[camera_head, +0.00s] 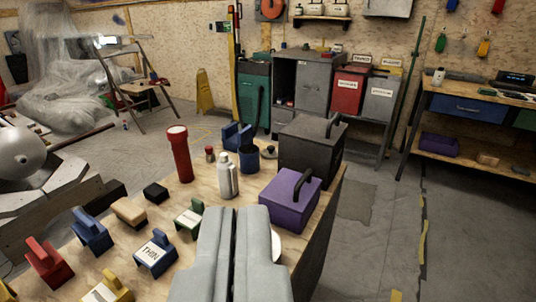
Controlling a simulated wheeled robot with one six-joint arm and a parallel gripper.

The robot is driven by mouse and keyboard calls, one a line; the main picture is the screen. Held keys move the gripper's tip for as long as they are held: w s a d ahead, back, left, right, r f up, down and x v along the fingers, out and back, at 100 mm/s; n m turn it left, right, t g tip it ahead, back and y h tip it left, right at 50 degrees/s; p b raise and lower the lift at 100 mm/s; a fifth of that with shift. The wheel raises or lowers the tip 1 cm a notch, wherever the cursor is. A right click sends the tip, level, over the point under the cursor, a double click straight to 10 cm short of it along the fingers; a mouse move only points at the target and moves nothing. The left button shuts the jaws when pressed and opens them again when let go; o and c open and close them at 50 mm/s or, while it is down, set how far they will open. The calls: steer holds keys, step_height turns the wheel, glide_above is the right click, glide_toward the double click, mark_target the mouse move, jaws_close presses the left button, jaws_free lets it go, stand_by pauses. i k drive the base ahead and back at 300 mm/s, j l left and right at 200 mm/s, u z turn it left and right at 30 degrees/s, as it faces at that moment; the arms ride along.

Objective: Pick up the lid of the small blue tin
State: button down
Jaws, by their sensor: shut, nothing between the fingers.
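A small dark blue tin (249,159) stands on the plywood table, past the middle and left of the black box. A small dark round piece with a light knob (270,153) is just right of it; I cannot tell whether it is the tin's lid. My gripper (237,212) is at the bottom centre, its two grey fingers together and empty. In the picture it points toward the tin, which lies beyond its tips and apart from them. The gripper hides part of the table and most of a white round thing (276,246).
A black handled box (311,152) is at right, a red cylinder (180,155) at left. Several coloured blocks cover the left side. Floor is open at right.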

mark_target(270, 152)
steer(key=i+l, duration=0.1)
steer(key=l, duration=0.2)
steer(key=i+l+u, duration=0.15)
steer(key=l, duration=0.15)
steer(key=i+l+u, duration=0.2)
steer(key=i+l, duration=0.25)
steer(key=l, duration=0.2)
steer(key=i+l+u, duration=0.1)
steer(key=l, duration=0.3)
steer(key=i+l+u, duration=0.1)
steer(key=i+l, duration=0.35)
steer(key=l, duration=0.3)
steer(key=i+l+u, duration=0.2)
steer(key=i+l, duration=0.1)
